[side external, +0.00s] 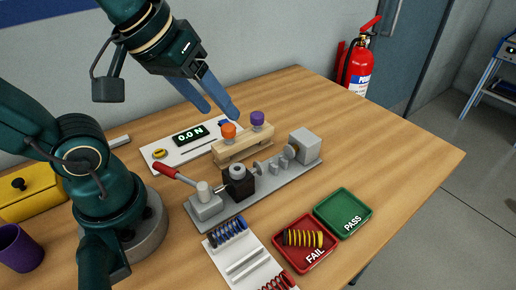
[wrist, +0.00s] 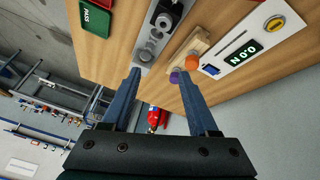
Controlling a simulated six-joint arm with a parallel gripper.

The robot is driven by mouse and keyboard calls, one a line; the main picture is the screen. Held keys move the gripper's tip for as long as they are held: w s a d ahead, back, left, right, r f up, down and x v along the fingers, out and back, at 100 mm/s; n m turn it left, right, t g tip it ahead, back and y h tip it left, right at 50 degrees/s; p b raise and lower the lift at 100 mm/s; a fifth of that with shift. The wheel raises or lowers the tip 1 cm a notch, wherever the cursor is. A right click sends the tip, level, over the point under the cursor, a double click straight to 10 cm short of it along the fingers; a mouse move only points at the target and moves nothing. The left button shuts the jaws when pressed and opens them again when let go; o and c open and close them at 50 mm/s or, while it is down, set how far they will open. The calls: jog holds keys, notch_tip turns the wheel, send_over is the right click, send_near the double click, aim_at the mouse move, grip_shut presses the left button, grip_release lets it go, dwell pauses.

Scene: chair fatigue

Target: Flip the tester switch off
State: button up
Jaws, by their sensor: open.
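The white tester panel (side external: 179,156) lies on the table near the wall, with a display (side external: 190,135) reading 0.0 N. Whether the blue piece is set on or off I cannot tell. My gripper (side external: 222,112) is open and empty, with its fingers above the panel's right end; it also shows in the wrist view (wrist: 160,74).
A wooden block with orange and purple knobs (side external: 243,145) stands beside the panel. The grey test fixture (side external: 262,182) with a red-handled lever lies in front. A red FAIL tray (side external: 303,262) holds a yellow-black spring; the green PASS tray (side external: 343,203) is empty. A white spring rack (side external: 248,268) is nearby.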

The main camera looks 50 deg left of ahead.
jog(key=w+a+f+n+g, duration=0.2)
jog(key=w+a+n+g, duration=0.1)
jog(key=w+a+n, duration=0.6)
jog(key=w+a+f+n+g, duration=0.1)
jog(key=a+f, duration=0.1)
jog(key=f, duration=0.1)
jog(key=w+a+f+n+g, duration=0.1)
jog(key=a+f+n, duration=0.1)
jog(key=a+f, duration=0.1)
jog(key=w+a+f+n, duration=0.1)
jog(key=a+f, duration=0.2)
jog(key=f, duration=0.1)
jog(key=shift+f+n+g, duration=0.3)
jog(key=shift+g, duration=0.1)
jog(key=shift+s+f, duration=0.1)
jog(key=shift+f, duration=2.4)
